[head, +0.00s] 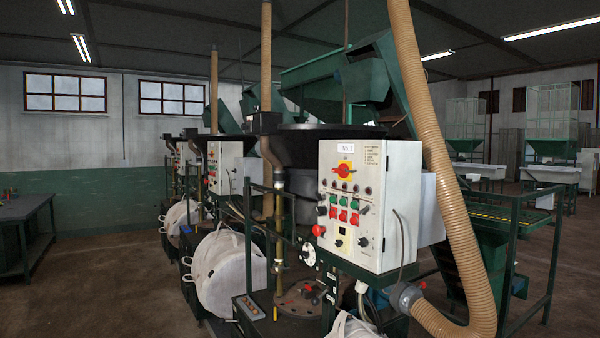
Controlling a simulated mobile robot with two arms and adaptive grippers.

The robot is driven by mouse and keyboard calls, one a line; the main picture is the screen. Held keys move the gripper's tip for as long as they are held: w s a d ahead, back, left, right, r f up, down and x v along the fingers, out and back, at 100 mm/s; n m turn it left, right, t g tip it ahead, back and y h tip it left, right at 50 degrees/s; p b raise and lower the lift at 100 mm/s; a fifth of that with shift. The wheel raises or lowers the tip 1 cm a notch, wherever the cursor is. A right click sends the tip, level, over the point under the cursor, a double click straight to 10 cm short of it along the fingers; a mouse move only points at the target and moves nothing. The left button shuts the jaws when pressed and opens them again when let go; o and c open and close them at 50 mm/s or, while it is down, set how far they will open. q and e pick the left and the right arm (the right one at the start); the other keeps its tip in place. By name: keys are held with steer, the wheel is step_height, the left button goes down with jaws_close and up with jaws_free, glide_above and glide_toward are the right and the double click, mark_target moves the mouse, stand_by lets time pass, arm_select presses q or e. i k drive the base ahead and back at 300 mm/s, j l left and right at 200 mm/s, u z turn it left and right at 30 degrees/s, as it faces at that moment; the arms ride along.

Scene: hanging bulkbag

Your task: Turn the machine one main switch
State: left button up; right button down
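In the head view a white control cabinet (376,225) stands in the middle right, on the nearest machine of a row. A label on its top reads what looks like "No. 1" or "No. 3"; the digit is too small to tell. Below the label is the main switch, a red rotary knob on a yellow plate (344,171). Rows of dark knobs and green and red buttons (343,214) sit beneath it. A red mushroom button (319,230) sticks out at the lower left of the panel. Neither of my grippers shows in the view.
White bulk bags (228,272) hang at the machines on the left. A dark railing (540,260) stands at the right. Open floor (100,285) lies at the left.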

mark_target(341, 171)
steer(key=i+l+u, duration=0.1)
steer(key=i, duration=0.35)
steer(key=i+l+u, duration=0.1)
steer(key=i, duration=0.35)
